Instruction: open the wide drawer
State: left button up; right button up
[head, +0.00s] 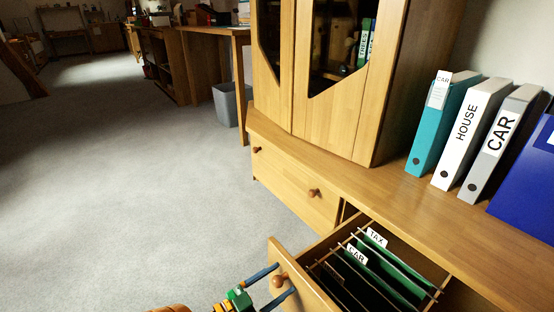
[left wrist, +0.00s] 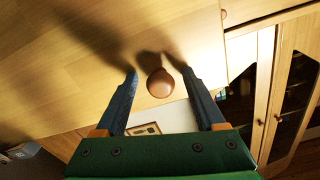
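A wide, light-wood drawer front with two round knobs (head: 295,190) sits low in the cabinet in the head view and looks shut. Nearer, a file drawer (head: 312,284) stands pulled out, with hanging folders inside. My left gripper (head: 284,278) is at this drawer's front, its blue fingers on either side of the brown knob (head: 278,281). In the left wrist view the open fingers (left wrist: 160,73) straddle a round knob (left wrist: 160,84), with a visible gap on both sides. A second knob (left wrist: 223,14) shows near the panel's edge. My right gripper is not in view.
Binders (head: 470,135) stand on the cabinet top (head: 400,200). An upper cabinet with glass doors (head: 335,60) rises behind. A grey bin (head: 228,104) stands by a desk. The grey carpet left of the cabinet is clear.

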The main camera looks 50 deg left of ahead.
pick_arm(q)
jog(key=s+p, duration=0.1)
jog(key=s, duration=0.6)
jog(key=shift+a, duration=0.3)
